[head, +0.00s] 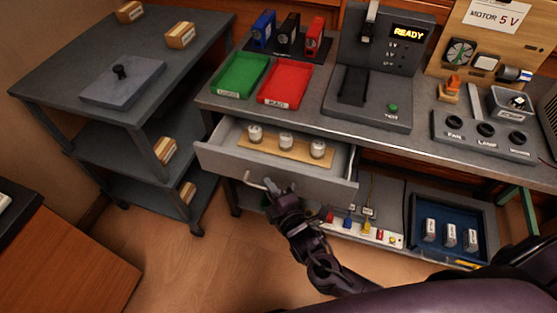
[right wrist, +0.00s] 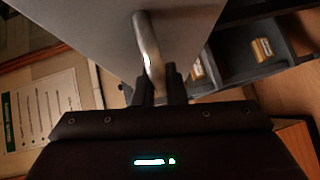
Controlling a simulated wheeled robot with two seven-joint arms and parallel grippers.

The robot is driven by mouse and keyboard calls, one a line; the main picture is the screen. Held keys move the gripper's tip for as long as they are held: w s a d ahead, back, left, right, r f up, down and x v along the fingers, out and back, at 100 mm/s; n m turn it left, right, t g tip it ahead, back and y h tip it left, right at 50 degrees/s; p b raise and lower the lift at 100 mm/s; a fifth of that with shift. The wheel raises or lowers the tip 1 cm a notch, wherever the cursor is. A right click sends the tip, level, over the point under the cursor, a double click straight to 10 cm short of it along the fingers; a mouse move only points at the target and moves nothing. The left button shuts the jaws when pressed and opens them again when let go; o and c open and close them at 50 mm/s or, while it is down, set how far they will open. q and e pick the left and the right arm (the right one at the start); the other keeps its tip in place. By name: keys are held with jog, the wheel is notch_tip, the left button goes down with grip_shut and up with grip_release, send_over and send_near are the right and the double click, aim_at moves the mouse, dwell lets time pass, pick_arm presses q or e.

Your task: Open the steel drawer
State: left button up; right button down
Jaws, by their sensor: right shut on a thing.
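The steel drawer (head: 285,173) stands pulled out from under the workbench, with its inside in view. Several small pale cylinders stand on a wooden strip (head: 268,148) inside it. My right gripper (head: 272,190) is at the front of the drawer, shut on its bar handle (head: 256,184). The right wrist view shows the handle (right wrist: 150,45) running down between the two fingers (right wrist: 158,85), with the drawer front (right wrist: 90,30) behind it. My left gripper is not in view.
The workbench (head: 330,122) holds a green tray (head: 240,75), a red tray (head: 285,82) and a tester with a READY display (head: 408,34). A grey shelf cart (head: 60,75) stands to the left. Below right are a power strip (head: 365,232) and a blue tray (head: 470,212). The floor before the drawer is clear.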

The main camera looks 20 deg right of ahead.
jog(key=s+a+p, duration=0.2)
jog(key=s+a, duration=0.3)
jog(key=s, duration=0.3)
jog(key=shift+s+a, duration=0.2)
jog(key=shift+a, duration=0.1)
jog(key=c, duration=1.5)
grip_release()
jog(key=v, duration=0.7)
jog(key=shift+s, duration=0.4)
jog(key=shift+d, duration=0.1)
